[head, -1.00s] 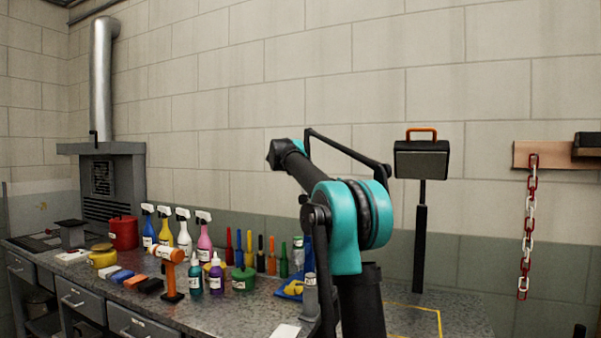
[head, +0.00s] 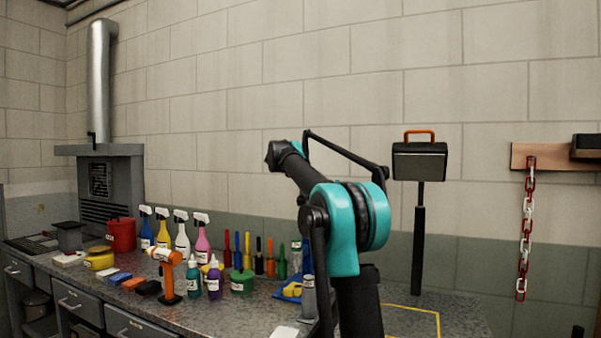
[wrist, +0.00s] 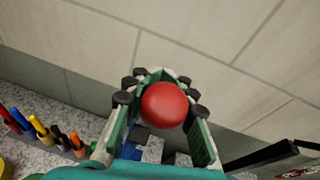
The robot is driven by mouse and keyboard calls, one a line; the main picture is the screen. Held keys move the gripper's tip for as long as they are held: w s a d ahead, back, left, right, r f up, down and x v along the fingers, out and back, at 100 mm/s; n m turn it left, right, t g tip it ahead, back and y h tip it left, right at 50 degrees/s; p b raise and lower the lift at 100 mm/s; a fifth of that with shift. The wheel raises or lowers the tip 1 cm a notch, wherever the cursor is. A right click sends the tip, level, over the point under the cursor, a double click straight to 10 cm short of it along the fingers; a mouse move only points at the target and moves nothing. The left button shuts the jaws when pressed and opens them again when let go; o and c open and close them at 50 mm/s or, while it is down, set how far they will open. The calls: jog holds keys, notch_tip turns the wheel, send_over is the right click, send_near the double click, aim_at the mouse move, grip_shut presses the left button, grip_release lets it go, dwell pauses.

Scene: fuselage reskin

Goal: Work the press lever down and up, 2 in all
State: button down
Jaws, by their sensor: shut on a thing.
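A round red knob (wrist: 164,106) fills the middle of the wrist view, between the green and black fingers of my gripper (wrist: 160,92). My gripper is shut on this knob, with a finger on each side. The lever rod under the knob is mostly hidden. Blue and dark parts (wrist: 150,150) show below it, too covered to make out fully. In the head view my teal and black arm hides the gripper and the knob. A blue piece (head: 307,258) shows just left of my arm there; I cannot tell whether it belongs to the press.
Spray bottles (head: 182,232), an orange tool on a stand (head: 167,270), small bottles and upright coloured handles crowd the bench (head: 215,312). A dark case on a post (head: 420,165) stands right of my arm. A red-white chain (head: 526,230) hangs at far right.

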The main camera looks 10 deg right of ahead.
jog(key=shift+d+f, duration=0.1)
jog(key=shift+d, duration=0.1)
jog(key=c, duration=1.6)
grip_release()
jog(key=shift+d, duration=0.1)
jog(key=o, duration=0.4)
jog(key=shift+a, duration=0.2)
jog(key=v, duration=1.2)
jog(key=shift+w, duration=0.1)
